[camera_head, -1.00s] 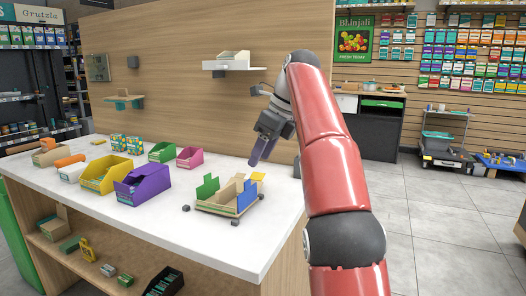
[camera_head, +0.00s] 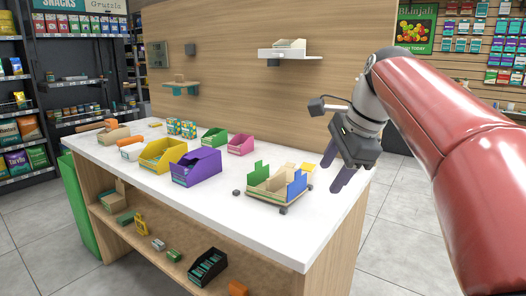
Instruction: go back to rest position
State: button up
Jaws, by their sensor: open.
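My gripper (camera_head: 339,175) hangs over the right end of the white counter (camera_head: 255,229), pointing down. Its two dark purple fingers are apart with nothing between them. My red arm comes in from the right edge of the view. The small tray with green, tan and blue dividers (camera_head: 268,184) stands on the counter just left of my gripper, apart from it.
A purple bin (camera_head: 197,167), yellow bin (camera_head: 158,157), green bin (camera_head: 214,138) and pink bin (camera_head: 241,145) stand on the counter. A wooden panel (camera_head: 225,85) with small shelves rises behind. Open floor lies right of the counter.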

jog(key=s+d+f+n+t+h, duration=0.1)
jog(key=s+f+n+h, duration=0.2)
jog(key=s+f+n, duration=1.3)
jog(key=s+f, duration=0.5)
jog(key=shift+f+t, duration=0.2)
jog(key=shift+t, duration=0.1)
